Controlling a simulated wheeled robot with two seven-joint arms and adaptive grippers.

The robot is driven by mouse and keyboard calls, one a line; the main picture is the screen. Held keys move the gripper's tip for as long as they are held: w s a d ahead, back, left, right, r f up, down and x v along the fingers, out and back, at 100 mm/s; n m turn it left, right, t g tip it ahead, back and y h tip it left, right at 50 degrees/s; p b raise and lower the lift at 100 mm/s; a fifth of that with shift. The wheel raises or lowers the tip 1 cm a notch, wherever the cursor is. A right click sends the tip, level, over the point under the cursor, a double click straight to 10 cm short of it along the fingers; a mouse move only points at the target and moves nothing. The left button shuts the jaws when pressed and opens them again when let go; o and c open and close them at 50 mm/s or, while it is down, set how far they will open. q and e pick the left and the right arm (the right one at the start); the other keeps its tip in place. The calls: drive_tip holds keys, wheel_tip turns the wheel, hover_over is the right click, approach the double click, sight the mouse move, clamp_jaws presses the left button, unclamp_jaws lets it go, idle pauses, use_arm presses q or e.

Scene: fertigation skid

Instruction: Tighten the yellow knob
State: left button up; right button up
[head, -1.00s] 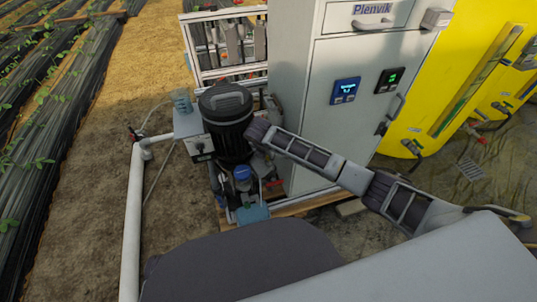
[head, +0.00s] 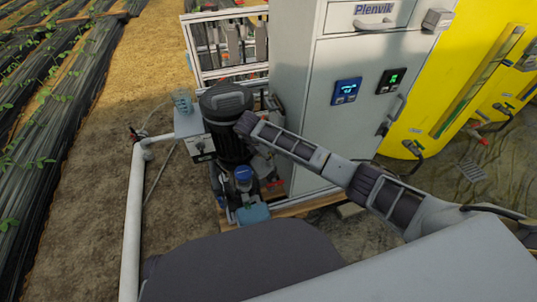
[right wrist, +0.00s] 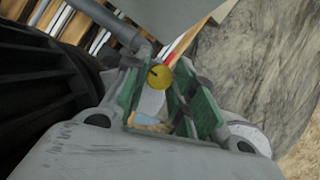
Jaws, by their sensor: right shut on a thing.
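The yellow knob (right wrist: 160,77) shows as a small round disc with a dark mark in the right wrist view. It sits between the fingertips of my right gripper (right wrist: 156,74), whose fingers have green inner pads and are shut on it. In the head view my right arm reaches in from the right to beside the black-lidded canister (head: 228,103). There the knob cannot be made out. My left gripper is not in view.
The grey cabinet (head: 330,60) with two small displays stands close behind my right arm. A yellow tank (head: 470,75) is to its right. A blue-capped part (head: 243,174) sits below the canister. A white pipe (head: 133,225) stands at left, with open soil around it.

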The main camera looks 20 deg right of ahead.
drive_tip(key=o, duration=1)
drive_tip(key=v, duration=1.2)
drive_tip(key=shift+s+f, duration=0.1)
drive_tip(key=shift+s, duration=0.05)
idle(0.4)
